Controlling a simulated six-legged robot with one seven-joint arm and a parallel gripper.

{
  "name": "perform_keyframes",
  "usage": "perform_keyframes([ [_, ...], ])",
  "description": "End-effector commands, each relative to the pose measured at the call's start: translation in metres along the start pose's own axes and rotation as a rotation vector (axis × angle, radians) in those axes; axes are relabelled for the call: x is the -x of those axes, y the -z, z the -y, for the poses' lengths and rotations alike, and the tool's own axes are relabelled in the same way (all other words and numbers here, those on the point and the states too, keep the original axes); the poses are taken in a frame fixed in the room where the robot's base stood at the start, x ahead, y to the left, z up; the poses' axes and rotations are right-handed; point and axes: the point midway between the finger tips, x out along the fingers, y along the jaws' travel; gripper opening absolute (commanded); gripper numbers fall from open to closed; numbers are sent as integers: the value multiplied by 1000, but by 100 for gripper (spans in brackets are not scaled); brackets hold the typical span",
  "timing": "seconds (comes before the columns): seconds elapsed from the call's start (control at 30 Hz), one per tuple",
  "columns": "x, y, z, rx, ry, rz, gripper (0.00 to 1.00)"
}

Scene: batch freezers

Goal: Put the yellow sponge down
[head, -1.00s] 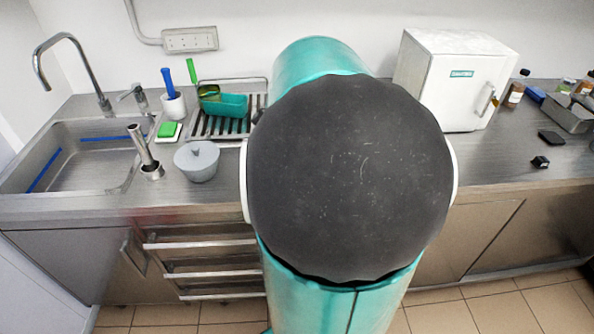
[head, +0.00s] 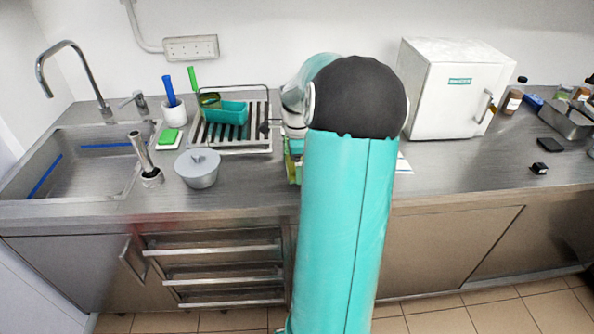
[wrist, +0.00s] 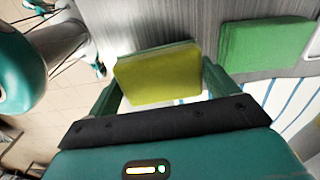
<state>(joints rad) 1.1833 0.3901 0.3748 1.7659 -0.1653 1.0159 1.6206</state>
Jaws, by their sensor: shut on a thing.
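The yellow sponge (wrist: 158,80) has a green layer along its far edge and sits between the two teal fingers of my gripper (wrist: 160,88) in the wrist view. My gripper is shut on it. A white cloth with blue stripes (wrist: 295,95) lies below and to the right of the sponge. I cannot tell whether the sponge touches the surface. In the head view my arm hides most of the gripper and sponge; a white corner, likely of the cloth (head: 403,163), shows right of the arm.
A flat green block (wrist: 265,45) lies close to the right of the gripper. The sink (head: 70,160) is at left.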

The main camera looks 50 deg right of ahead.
Motion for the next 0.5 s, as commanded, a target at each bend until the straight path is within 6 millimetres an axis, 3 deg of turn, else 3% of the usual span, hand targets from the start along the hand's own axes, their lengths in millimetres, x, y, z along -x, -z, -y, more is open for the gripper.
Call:
perform_keyframes([
  [0.23, -33, 1, 7, -1, -1, 1, 57],
  [0.5, -35, 1, 7, -1, 1, 1, 57],
])
